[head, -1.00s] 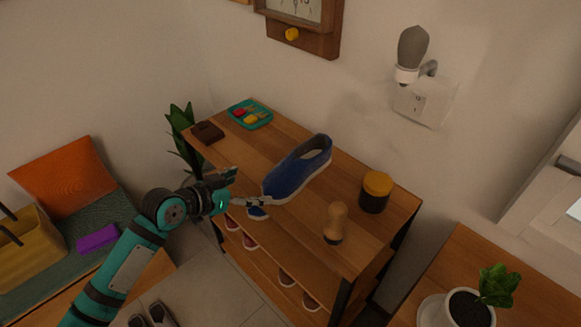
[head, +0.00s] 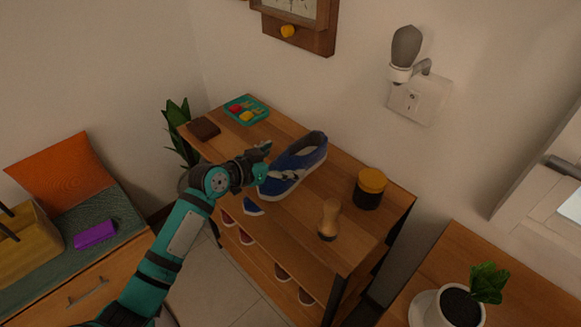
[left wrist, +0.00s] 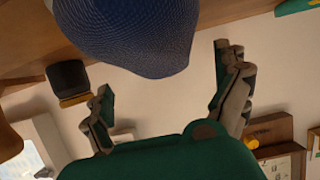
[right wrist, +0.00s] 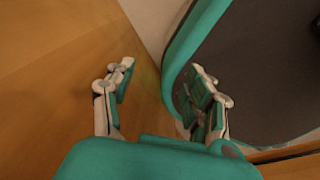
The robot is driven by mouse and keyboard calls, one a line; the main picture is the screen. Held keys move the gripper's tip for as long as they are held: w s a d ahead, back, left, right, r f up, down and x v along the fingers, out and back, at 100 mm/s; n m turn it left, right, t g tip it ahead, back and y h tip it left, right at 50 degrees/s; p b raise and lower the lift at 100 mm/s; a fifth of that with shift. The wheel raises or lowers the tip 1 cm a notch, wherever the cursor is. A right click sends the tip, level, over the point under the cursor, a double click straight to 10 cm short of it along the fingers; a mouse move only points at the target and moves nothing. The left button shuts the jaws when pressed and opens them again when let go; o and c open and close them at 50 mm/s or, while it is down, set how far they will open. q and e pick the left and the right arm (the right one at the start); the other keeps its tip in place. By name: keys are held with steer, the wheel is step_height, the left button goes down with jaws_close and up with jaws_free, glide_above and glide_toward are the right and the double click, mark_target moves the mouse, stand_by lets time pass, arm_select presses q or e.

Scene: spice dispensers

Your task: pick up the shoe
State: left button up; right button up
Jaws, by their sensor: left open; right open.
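A blue shoe (head: 303,162) with a pale sole lies on the top of a wooden rack (head: 345,248). My left gripper (head: 274,162) is open at the near end of the shoe and partly covers it in the head view. In the left wrist view the rounded blue mesh end of the shoe (left wrist: 135,40) lies beyond and partly between the spread fingers (left wrist: 163,75). I cannot tell whether they touch it. My right gripper (right wrist: 162,78) is open with nothing between its fingers; it is not in the head view.
On the rack top stand a wooden shaker (head: 329,218), a yellow-lidded dark jar (head: 370,188), a brown block (head: 204,129) and a teal tray (head: 246,109). Several shoes sit lower. A potted plant (head: 462,305) stands right.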

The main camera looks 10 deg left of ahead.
mark_target(293, 157)
arm_select(q)
steer(key=x, duration=0.5)
steer(key=shift+w+a, duration=0.1)
steer(key=shift+w, duration=0.05)
steer(key=c, duration=1.5)
steer(key=shift+r, duration=0.1)
steer(key=shift+r, duration=0.1)
